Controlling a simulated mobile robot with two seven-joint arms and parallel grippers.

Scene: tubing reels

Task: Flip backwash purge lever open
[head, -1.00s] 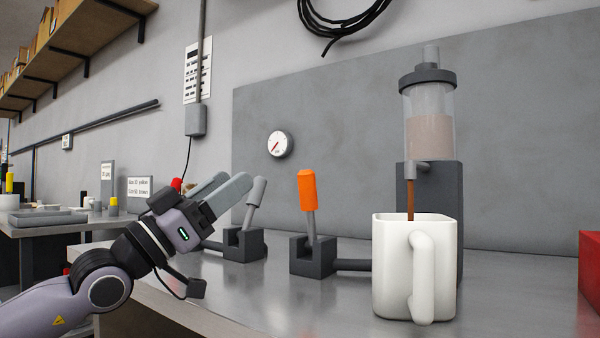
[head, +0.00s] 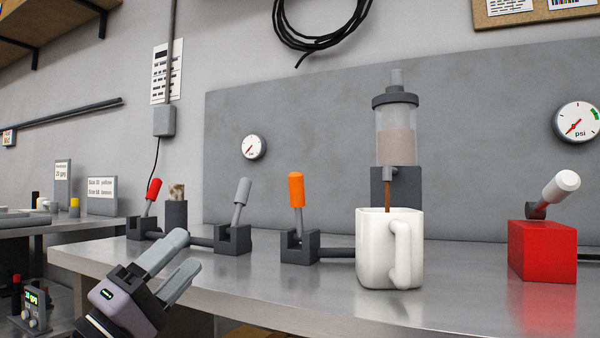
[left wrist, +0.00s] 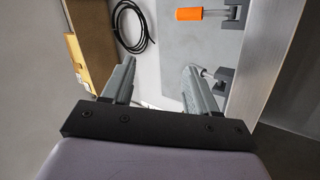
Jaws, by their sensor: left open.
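Several levers stand on the bench, and no label shows which is the backwash purge lever. The orange-handled lever (head: 296,190) stands nearly upright in a dark block with a pipe running right; it also shows in the left wrist view (left wrist: 190,14). The grey-handled lever (head: 241,197) leans slightly right, and the red-handled lever (head: 152,190) stands further left. The white-handled lever (head: 560,187) tilts up-right from a red box (head: 542,252). My left gripper (head: 190,251) is open and empty, low at the bench's front edge, apart from every lever. My right gripper is out of view.
A white mug (head: 374,250) stands under a brown stream from a clear canister (head: 396,135), right of the orange lever. A dark post (head: 175,218) stands between the red and grey levers. The bench front (head: 300,290) is clear. A grey panel (head: 320,120) rises behind.

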